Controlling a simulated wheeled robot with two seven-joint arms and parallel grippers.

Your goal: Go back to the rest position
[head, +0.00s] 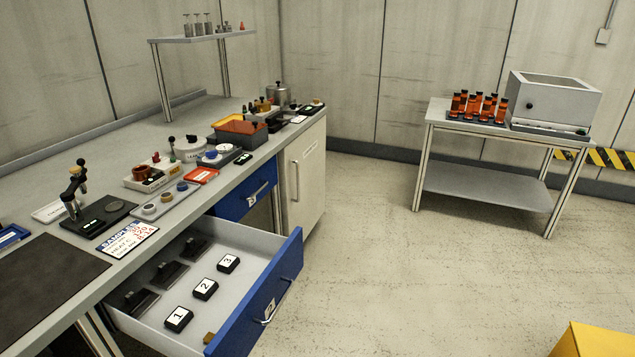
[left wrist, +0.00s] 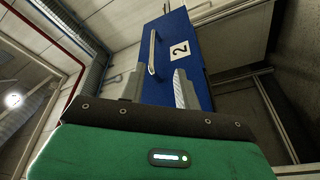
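My left gripper (left wrist: 156,86) shows in the left wrist view, with its green body at the bottom. Its two pale fingers stand apart with nothing between them. Beyond them is a blue drawer front (left wrist: 187,88) with a bar handle (left wrist: 153,54) and a label reading 2. The fingers overlap the front in the picture; I cannot tell how far off it is. Neither gripper shows in the head view, and my right gripper is in no frame.
A blue-fronted drawer (head: 267,300) stands pulled out from the workbench (head: 190,214), holding blocks marked 1, 2 and 3. Another blue drawer (head: 232,203) is shut. A side table (head: 487,187) stands at the right. A yellow object (head: 597,342) is at bottom right. Floor between is clear.

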